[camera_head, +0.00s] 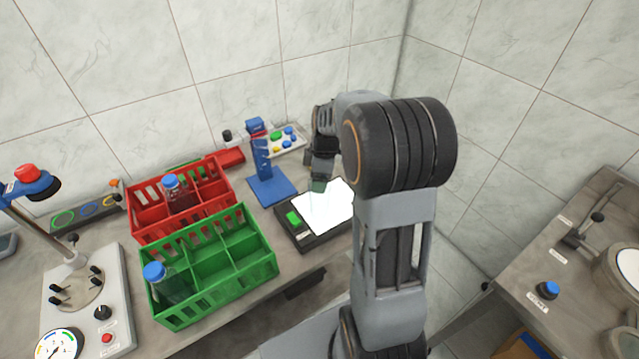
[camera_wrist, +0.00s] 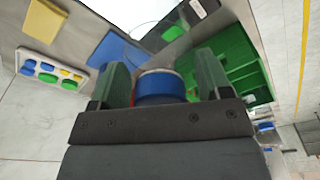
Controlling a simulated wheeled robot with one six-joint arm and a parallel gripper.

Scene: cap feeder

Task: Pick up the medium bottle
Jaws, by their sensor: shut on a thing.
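My gripper (camera_head: 321,172) is above the white-topped pad and points down. It is shut on a bottle with a blue cap (camera_wrist: 160,87), which shows between the two fingers in the wrist view. In the head view the held bottle is only a faint, clear greenish shape below the fingers, over the pad. I cannot tell its size. Another blue-capped bottle (camera_head: 174,193) with dark red contents stands in the red crate (camera_head: 140,222). A clear blue-capped bottle (camera_head: 160,280) stands in the green crate (camera_head: 262,262), at its left end.
The black device with the white pad (camera_head: 325,208) lies below my gripper. A blue stand (camera_head: 264,170) is left of it, with a button panel (camera_head: 285,141) behind. A press with a gauge (camera_head: 85,315) stands at the left. Another counter (camera_head: 580,295) is at the right.

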